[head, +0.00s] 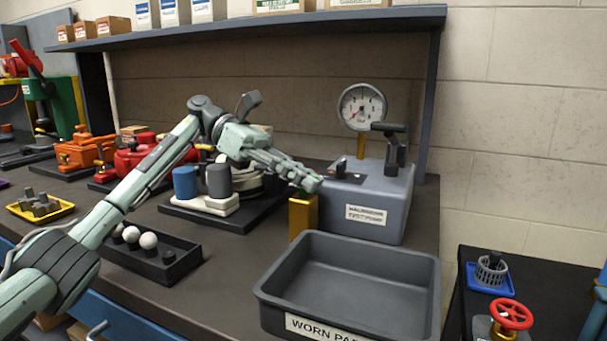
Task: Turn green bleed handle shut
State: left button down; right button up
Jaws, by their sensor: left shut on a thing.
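The grey test pump (377,202) stands at the right end of the bench, with a round pressure gauge (362,107) on a brass stem and a black lever (392,145) on top. My left gripper (314,183) reaches in from the left, its fingers shut at the pump's left side, above a brass-coloured block (303,215). The green bleed handle is not clearly visible; the fingers cover the spot and appear shut on it. A small dark fitting (341,170) lies just right of the fingertips. My right gripper is not in view.
A grey worn-parts tray (347,325) sits in front of the pump. Blue and grey cylinders (185,183) stand on a base under my left forearm. A shelf (250,30) with boxes runs above. A lower black surface holds a red handwheel (511,314) at right.

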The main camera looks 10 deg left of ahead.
pick_arm(q)
jog(key=shift+f, duration=0.1)
dwell(0.4)
jog(key=c, duration=1.6)
grip_release()
jog(key=shift+o, duration=0.2)
jog(key=v, duration=0.7)
jog(key=shift+a, duration=0.25)
jog(key=shift+w, duration=0.15)
